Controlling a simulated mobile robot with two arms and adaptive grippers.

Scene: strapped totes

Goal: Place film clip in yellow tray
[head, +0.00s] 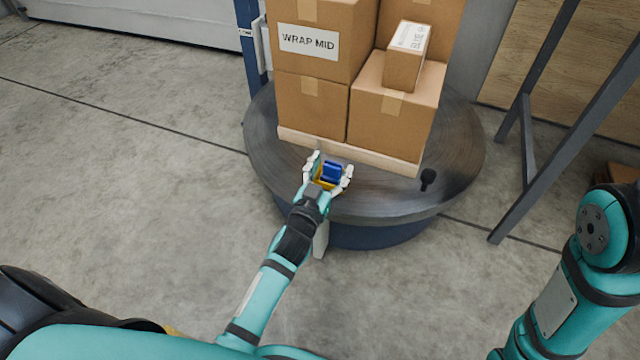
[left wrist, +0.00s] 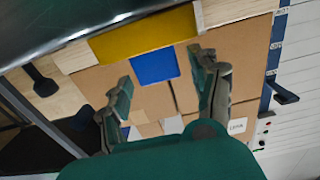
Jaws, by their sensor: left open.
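The blue film clip (head: 331,171) shows between the spread fingers of my left gripper (head: 328,176), at the near edge of the round turntable. The yellow tray (head: 323,185) shows as a small strip right beside the clip, partly hidden by the gripper. In the left wrist view the blue clip (left wrist: 155,66) borders the yellow tray (left wrist: 145,34), and the fingers of my left gripper (left wrist: 160,72) stand apart on either side of the clip. I cannot tell whether the clip rests inside the tray. My right gripper is out of view.
Cartons (head: 392,105), one labelled WRAP MID (head: 309,41), are stacked on a pallet (head: 350,150) on the dark turntable (head: 455,150), just beyond the gripper. A black knob (head: 427,180) stands to the right. A grey metal frame (head: 560,150) is at the right. The left floor is clear.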

